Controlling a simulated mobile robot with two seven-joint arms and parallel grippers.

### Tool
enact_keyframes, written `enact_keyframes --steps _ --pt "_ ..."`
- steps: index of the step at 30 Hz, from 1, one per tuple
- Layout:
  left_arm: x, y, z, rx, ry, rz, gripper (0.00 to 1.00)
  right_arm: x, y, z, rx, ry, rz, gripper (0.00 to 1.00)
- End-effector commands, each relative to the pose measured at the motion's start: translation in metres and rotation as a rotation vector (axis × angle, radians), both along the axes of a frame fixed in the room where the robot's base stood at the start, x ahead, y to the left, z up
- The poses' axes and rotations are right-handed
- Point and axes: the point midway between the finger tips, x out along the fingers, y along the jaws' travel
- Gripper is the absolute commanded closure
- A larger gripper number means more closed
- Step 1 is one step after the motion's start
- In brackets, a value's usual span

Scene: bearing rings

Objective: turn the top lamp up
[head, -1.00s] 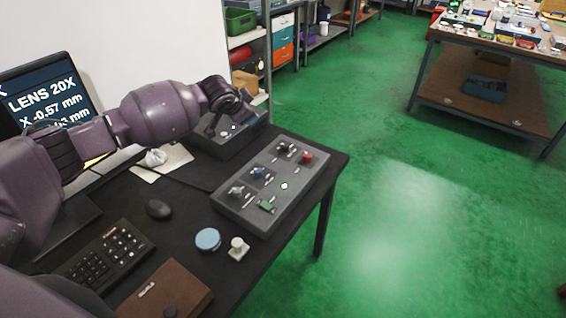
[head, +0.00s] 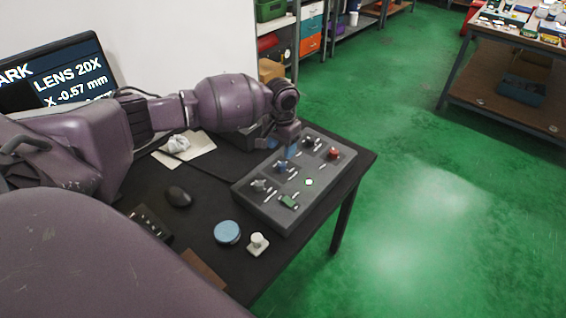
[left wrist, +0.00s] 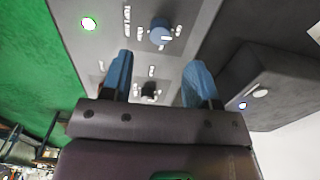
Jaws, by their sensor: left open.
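The grey control panel (head: 318,183) lies on the dark desk and carries several knobs. A blue knob (head: 281,166) is on it, with a grey knob (head: 259,185) nearer and a red knob (head: 333,153) farther right. In the left wrist view, the blue knob (left wrist: 160,31) has small lettering beside it that seems to read TOP LAMP. My left gripper (left wrist: 160,63) is open above the panel, its blue fingers apart and short of the blue knob in that view. A black knob (left wrist: 149,90) shows between the fingers. My right gripper is not in view.
A green switch (head: 289,201) and a lit round button (head: 309,182) are on the panel. A dark box (left wrist: 265,85) stands beside it. A mouse (head: 178,196), a blue disc (head: 227,232) and a white part (head: 258,244) lie on the desk. Green floor is free to the right.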

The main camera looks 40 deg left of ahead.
Motion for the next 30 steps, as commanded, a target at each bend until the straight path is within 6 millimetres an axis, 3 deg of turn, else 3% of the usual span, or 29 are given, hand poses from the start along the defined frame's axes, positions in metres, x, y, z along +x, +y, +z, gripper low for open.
enact_keyframes --steps 3,9,15,24,25,30 --pt "-0.001 0.000 -0.026 -0.001 0.006 0.001 0.45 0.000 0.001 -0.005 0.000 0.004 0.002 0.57" --pt "-0.001 0.000 -0.053 -0.001 0.003 0.001 0.45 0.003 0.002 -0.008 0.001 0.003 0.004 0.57" --pt "0.000 0.000 -0.064 0.000 0.000 0.000 0.45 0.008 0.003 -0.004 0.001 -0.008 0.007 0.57" --pt "0.000 0.000 -0.065 0.000 -0.002 0.000 0.45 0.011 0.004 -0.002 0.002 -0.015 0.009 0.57" --pt "0.000 0.000 -0.065 0.000 -0.002 0.000 0.47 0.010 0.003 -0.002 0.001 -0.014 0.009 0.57" --pt "0.000 0.000 -0.065 0.000 -0.001 0.000 0.73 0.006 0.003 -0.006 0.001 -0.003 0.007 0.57"
